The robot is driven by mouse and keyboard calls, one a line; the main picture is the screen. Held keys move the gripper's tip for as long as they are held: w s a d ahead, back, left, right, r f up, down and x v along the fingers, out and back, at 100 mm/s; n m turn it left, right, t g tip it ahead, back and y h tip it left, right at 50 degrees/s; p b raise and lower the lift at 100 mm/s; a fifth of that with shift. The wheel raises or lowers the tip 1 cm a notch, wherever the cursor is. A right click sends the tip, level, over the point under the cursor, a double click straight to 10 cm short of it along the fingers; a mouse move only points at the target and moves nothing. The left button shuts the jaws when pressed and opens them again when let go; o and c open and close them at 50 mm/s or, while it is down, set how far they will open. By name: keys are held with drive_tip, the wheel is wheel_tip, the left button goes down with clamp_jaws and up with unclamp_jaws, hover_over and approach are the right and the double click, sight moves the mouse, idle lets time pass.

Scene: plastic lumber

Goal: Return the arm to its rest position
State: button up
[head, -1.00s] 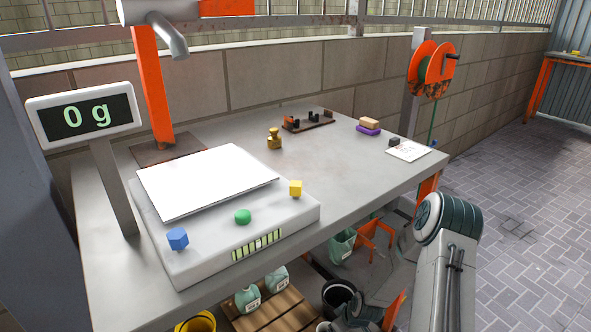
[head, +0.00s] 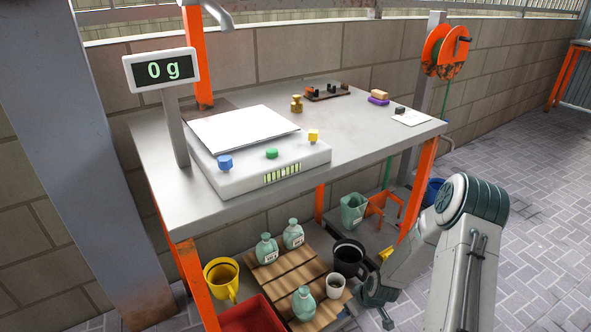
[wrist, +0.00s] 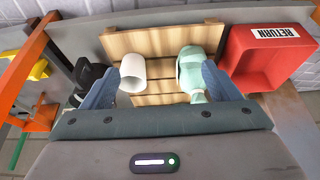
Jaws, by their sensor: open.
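My arm (head: 470,235) stands at the right of the head view and bends down to the low shelf in front of the table. My gripper (wrist: 160,85) is open in the wrist view, its two blue-grey fingers apart with nothing held between them. A white cup (wrist: 133,72) and a pale green bottle (wrist: 193,72) show beyond the fingers, on the wooden slats. In the head view, the gripper end is small and dark, right of the white cup (head: 335,285) and the green bottle (head: 304,303).
The table (head: 365,140) holds a scale (head: 260,175) reading 0 g. Below it are a yellow mug (head: 221,280), a black mug (head: 348,258), wooden slats (head: 290,270) and a red RETURN bin (wrist: 245,62). Paved floor at the right is open.

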drive_tip(key=s+r+m+h+p, duration=0.15)
drive_tip(key=r+p, duration=0.55)
drive_tip(key=r, duration=1.2)
drive_tip(key=s+r+m+h+p, duration=0.1)
drive_tip(key=s+r+p, duration=0.2)
drive_tip(key=r+p, duration=1.05)
drive_tip(key=s+a+r+m+p, duration=0.1)
drive_tip(key=s+r+p, duration=0.2)
drive_tip(key=r, duration=0.9)
drive_tip(key=s+a+r+m+p, duration=0.1)
drive_tip(key=s+r+m+p, duration=0.1)
drive_tip(key=s+r, duration=0.6)
drive_tip(key=s+a+r+m+p, duration=0.1)
drive_tip(key=s+r+p, duration=0.2)
drive_tip(key=r, duration=1.2)
drive_tip(key=s, duration=0.3)
drive_tip(key=shift+s+r+g+p, duration=0.15)
drive_tip(key=shift+r+g+p, duration=0.15)
drive_tip(key=shift+g+p, duration=0.1)
drive_tip(key=shift+a, duration=0.1)
